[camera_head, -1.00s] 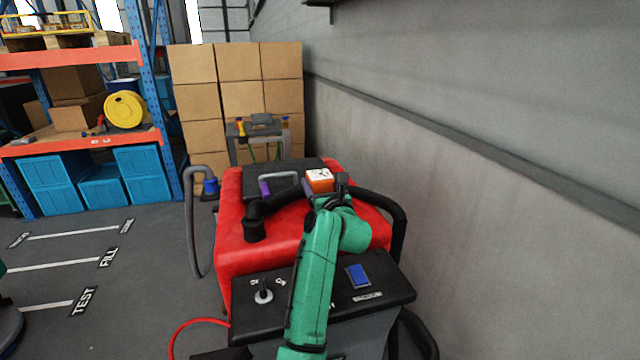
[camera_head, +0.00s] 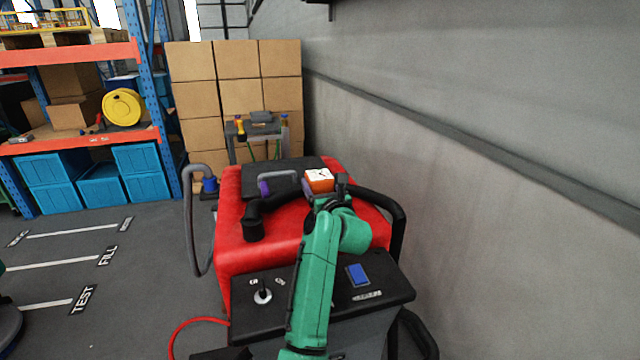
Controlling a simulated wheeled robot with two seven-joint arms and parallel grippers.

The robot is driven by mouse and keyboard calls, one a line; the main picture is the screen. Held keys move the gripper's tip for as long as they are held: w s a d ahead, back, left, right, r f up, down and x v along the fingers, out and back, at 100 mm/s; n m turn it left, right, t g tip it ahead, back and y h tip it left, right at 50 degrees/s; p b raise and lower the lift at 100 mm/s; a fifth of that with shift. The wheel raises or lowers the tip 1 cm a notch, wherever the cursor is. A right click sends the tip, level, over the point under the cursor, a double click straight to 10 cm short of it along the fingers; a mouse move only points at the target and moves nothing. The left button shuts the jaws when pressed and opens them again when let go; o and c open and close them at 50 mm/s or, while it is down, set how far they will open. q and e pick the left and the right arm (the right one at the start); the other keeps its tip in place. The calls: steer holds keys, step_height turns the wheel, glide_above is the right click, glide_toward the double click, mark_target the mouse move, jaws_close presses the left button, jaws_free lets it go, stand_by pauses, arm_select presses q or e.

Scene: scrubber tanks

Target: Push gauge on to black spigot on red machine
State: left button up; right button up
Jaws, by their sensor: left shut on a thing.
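The red machine (camera_head: 260,250) stands in the middle, with a black panel on its near side. A black spigot (camera_head: 254,226) stands on its top at the left, with a black pipe leading from it. My green left arm reaches forward over the machine. My left gripper (camera_head: 322,192) is shut on the gauge (camera_head: 318,176), an orange block with a white dial face. The gauge is above the machine top, right of the spigot and apart from its open end. The gripper's fingers are mostly hidden behind the arm. My right gripper is not in view.
A black lid with a grey handle (camera_head: 278,176) lies on the machine top behind the gauge. A grey hose (camera_head: 188,225) hangs at the left. Stacked boxes (camera_head: 235,90) stand behind, and a grey wall (camera_head: 500,130) bounds the right. Floor at left is open.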

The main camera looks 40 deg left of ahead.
arm_select(q)
steer(key=shift+d+f+b, duration=0.1)
steer(key=shift+f+b, duration=0.5)
steer(key=shift+f, duration=0.2)
steer(key=shift+f+b, duration=0.6)
steer(key=shift+f, duration=0.3)
steer(key=o, duration=1.2)
steer(key=shift+r, duration=0.25)
step_height(320, 180, up, 9)
steer(key=p, duration=0.8)
steer(key=shift+f, duration=0.35)
